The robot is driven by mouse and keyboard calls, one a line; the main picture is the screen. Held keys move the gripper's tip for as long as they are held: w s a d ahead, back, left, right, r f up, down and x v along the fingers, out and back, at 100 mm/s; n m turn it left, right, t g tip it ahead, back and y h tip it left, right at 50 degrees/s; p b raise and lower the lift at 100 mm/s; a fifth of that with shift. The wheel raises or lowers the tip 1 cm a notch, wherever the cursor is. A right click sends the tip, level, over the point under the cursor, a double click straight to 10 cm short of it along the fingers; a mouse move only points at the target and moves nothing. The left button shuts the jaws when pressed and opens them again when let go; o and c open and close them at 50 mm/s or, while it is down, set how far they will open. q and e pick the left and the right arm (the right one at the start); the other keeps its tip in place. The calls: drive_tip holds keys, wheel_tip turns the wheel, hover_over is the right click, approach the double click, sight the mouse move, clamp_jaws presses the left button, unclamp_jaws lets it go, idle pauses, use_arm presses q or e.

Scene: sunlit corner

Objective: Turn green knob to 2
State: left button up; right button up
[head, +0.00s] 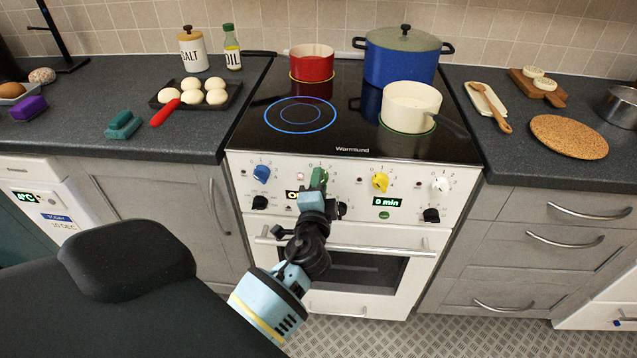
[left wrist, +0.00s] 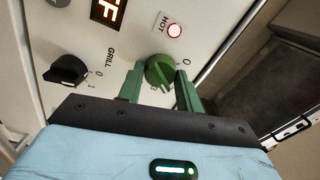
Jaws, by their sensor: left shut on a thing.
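The green knob (head: 319,175) is on the white stove front, between the blue knob (head: 262,173) and the yellow knob (head: 380,181). My left gripper (head: 315,188) reaches up to it and is shut on it. In the left wrist view the green knob (left wrist: 160,72) sits between the two green fingers of my left gripper (left wrist: 158,88), one on each side. A 0 mark shows beside the knob; the fingers and knob hide part of the scale, and I cannot tell the exact setting. My right gripper is not in view.
A black GRILL knob (left wrist: 68,70) and a lit HOT lamp (left wrist: 174,31) are close by. The oven handle (head: 400,249) runs below the panel. A white pan (head: 410,104), red pot (head: 311,64) and blue pot (head: 402,55) stand on the hob.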

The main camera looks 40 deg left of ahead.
use_arm(q)
drive_tip(key=shift+f+m, duration=0.1)
drive_tip(key=shift+m, duration=0.2)
drive_tip(key=o, duration=1)
drive_tip(key=shift+s, duration=0.1)
drive_tip(key=b+v, duration=0.1)
drive_tip(key=v, duration=0.6)
drive_tip(key=shift+s+d, duration=0.2)
drive_tip(key=shift+s, duration=0.15)
